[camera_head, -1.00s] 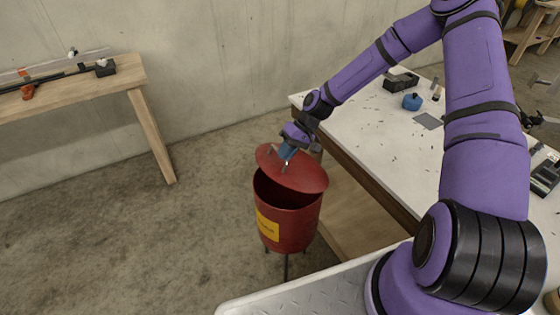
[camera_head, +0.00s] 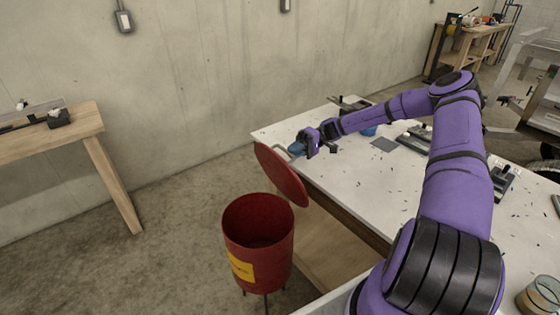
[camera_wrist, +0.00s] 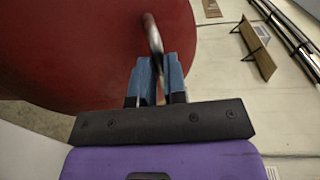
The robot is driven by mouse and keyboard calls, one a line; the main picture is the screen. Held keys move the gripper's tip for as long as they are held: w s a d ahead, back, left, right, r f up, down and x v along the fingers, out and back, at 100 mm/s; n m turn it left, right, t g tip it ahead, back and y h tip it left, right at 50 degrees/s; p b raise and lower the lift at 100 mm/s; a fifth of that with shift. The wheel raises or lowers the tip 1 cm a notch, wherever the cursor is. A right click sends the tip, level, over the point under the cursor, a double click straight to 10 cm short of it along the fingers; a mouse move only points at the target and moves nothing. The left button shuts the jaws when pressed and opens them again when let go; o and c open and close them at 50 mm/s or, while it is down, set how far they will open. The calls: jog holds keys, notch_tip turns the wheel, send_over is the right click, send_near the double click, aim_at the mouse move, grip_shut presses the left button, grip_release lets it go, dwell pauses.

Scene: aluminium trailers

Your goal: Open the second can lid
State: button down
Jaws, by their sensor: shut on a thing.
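A red can (camera_head: 258,240) with a yellow label stands on thin legs on the floor, its top open and its dark inside showing. Its red round lid (camera_head: 281,174) is off the can, tilted steeply, up and to the right of the rim. My gripper (camera_head: 293,149) is shut on the lid's metal handle. In the wrist view, the blue fingers (camera_wrist: 157,78) close around the curved handle (camera_wrist: 153,35), with the red lid (camera_wrist: 85,45) filling the upper left.
A white-topped workbench (camera_head: 345,160) with tools and small scraps lies under my arm, close to the lid. A wooden bench (camera_head: 85,125) stands at the left by a concrete wall. The floor left of the can is clear.

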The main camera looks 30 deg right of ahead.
jog(key=w+d+f+y, duration=0.1)
jog(key=d, duration=0.5)
jog(key=shift+y, duration=0.3)
jog(key=shift+d+f, duration=0.1)
jog(key=shift+f, duration=0.05)
jog(key=c, duration=1.2)
grip_release()
jog(key=shift+w, duration=0.1)
jog(key=shift+o, duration=0.2)
jog(key=w+d, duration=0.2)
jog(key=d, duration=0.8)
jog(key=shift+d+f, duration=0.15)
jog(key=shift+d, duration=0.15)
